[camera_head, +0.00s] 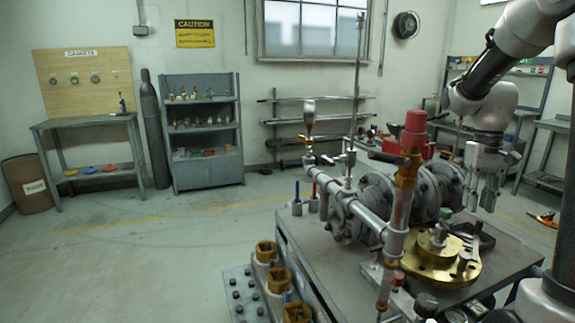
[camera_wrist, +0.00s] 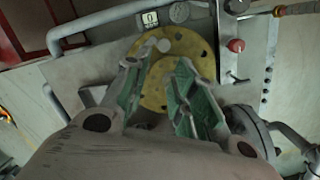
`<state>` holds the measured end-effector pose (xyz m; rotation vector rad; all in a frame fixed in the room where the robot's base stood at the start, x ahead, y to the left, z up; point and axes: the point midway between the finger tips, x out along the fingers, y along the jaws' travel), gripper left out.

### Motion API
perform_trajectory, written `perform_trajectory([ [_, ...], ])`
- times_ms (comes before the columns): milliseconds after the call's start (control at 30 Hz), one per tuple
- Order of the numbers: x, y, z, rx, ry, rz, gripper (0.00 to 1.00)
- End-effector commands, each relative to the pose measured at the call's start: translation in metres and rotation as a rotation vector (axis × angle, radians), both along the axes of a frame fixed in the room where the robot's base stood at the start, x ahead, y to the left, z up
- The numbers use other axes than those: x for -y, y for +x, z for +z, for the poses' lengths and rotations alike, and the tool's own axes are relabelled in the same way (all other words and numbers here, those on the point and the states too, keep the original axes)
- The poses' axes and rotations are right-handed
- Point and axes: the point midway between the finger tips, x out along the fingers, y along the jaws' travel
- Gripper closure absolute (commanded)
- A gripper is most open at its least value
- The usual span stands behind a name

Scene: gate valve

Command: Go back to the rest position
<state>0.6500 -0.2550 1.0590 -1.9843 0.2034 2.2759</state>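My gripper (camera_head: 482,203) hangs at the right in the head view, fingers pointing down, above the right part of the workbench. In the wrist view its two green-padded fingers (camera_wrist: 155,98) are spread apart, with nothing seen between them. The brass flange (camera_head: 440,272) lies on the bench below, with a stub at its middle. The flange also shows beyond the fingertips in the wrist view (camera_wrist: 196,48), partly hidden by them. The grey valve and pipe assembly (camera_head: 375,192) stands on the bench left of my gripper.
An upright brass pipe with a red cap (camera_head: 414,125) stands left of my arm. A dark tray (camera_head: 482,236) lies under my gripper. Yellow-topped parts (camera_head: 268,250) stand in front of the bench. A shelf cabinet (camera_head: 205,130) stands at the back; the floor (camera_head: 140,240) at left is clear.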

Motion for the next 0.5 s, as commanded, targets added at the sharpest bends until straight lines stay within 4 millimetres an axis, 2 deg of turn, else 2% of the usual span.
perform_trajectory([
  [33, -0.014, -0.021, 0.011, 0.041, -0.005, 0.007, 0.73],
  [100, -0.031, -0.049, 0.02, 0.093, -0.01, 0.014, 0.73],
  [300, -0.07, -0.125, 0.033, 0.244, -0.016, 0.053, 0.73],
  [400, -0.084, -0.158, 0.035, 0.314, -0.017, 0.087, 0.73],
  [500, -0.094, -0.181, 0.038, 0.377, -0.017, 0.118, 0.73],
])
